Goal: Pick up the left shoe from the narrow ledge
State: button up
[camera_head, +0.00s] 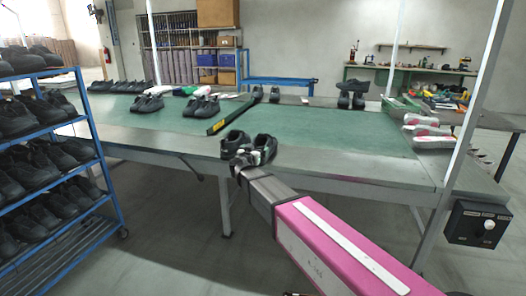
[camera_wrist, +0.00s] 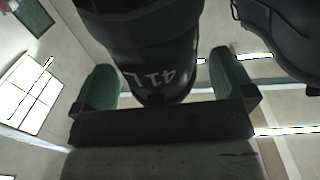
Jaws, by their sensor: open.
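A pair of black shoes stands at the front edge of the green-topped table (camera_head: 330,148) in the head view. The left shoe (camera_head: 234,138) is beside its mate (camera_head: 265,146). My gripper (camera_head: 243,160) reaches up to the pair from the front and partly hides them. In the wrist view, my gripper (camera_wrist: 165,72) is open, with one green-padded finger on each side of a black heel marked 41 and L (camera_wrist: 150,45). Gaps show between the heel and both fingers. The other shoe (camera_wrist: 285,35) is at the upper right, outside the fingers. The ledge under the shoes is hard to make out.
A blue rack (camera_head: 85,120) full of black shoes stands at the left. Other shoe pairs (camera_head: 200,106) stand farther back on the table. A dark bar with a yellow label (camera_head: 230,117) lies behind the pair. A control box (camera_head: 478,223) hangs at the right.

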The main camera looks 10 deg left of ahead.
jog(key=shift+w, duration=0.85)
jog(key=shift+d+r, duration=0.1)
jog(key=c, duration=1.2)
jog(key=shift+r, duration=0.1)
